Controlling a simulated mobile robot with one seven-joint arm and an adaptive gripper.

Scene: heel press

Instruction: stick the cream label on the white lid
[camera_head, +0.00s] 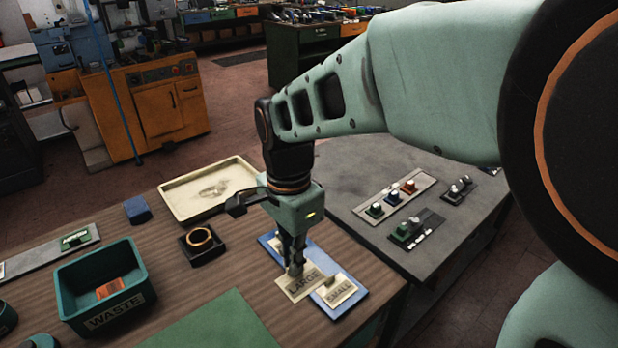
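A cream label reading LARGE (302,289) is under my gripper (295,270). My gripper points down with its fingers close together at the label's upper edge, and they look shut on it. The label reaches past the left edge of a blue board (349,306), so it seems to be off its place there; its height above the board is hard to judge. A second cream label reading SMALL (339,294) lies on the board, with a small raised tab. I cannot make out a white lid in this view.
A teal WASTE bin (70,270) with an orange item inside stands at left. A black holder with a brass ring (200,236), a blue block (137,210) and a cream tray (178,197) are behind. A green mat (215,325) lies in front. Switch panels (395,197) are on the grey table.

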